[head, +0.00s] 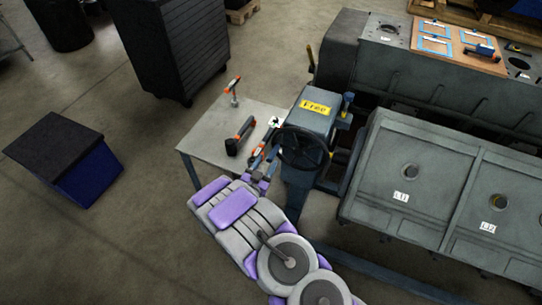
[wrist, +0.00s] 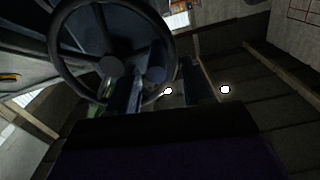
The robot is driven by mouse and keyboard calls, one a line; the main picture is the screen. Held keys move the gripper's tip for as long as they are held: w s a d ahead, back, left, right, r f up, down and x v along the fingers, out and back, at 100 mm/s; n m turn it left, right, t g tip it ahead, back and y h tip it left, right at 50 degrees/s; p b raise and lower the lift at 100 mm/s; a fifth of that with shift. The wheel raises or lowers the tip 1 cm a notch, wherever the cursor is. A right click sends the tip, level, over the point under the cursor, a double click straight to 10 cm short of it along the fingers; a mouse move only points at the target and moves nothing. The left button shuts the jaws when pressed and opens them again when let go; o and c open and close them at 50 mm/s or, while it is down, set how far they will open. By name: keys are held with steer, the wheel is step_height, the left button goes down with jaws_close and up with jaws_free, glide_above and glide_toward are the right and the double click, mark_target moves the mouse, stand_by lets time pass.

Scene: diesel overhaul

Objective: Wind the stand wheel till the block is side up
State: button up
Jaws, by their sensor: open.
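The stand wheel (head: 303,149) is a dark spoked handwheel on the front of the grey stand head (head: 313,112), which bears a yellow "Free" label. It also shows large at the upper left of the wrist view (wrist: 110,67). The grey block (head: 440,190) is right of the stand, with a broad face marked L1 and L2 tilted up toward the camera. My gripper (head: 266,160) is open at the wheel's left side. In the wrist view its fingers (wrist: 163,82) overlap the rim's right part; I cannot tell whether they touch it. No hold on the rim shows.
A pale table (head: 205,132) left of the stand carries orange-and-black tools (head: 240,137). A long grey casting (head: 440,75) with a wooden tool board (head: 458,45) is behind the block. A dark cabinet (head: 170,45) and blue box (head: 70,160) stand left; floor between is clear.

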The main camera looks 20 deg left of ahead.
mark_target(273, 154)
steer(key=w, duration=0.2)
steer(key=w+d+b, duration=0.1)
steer(key=w, duration=0.2)
steer(key=shift+w+r, duration=0.1)
steer(key=shift+a, duration=0.15)
steer(key=shift+c, duration=0.3)
jaws_close()
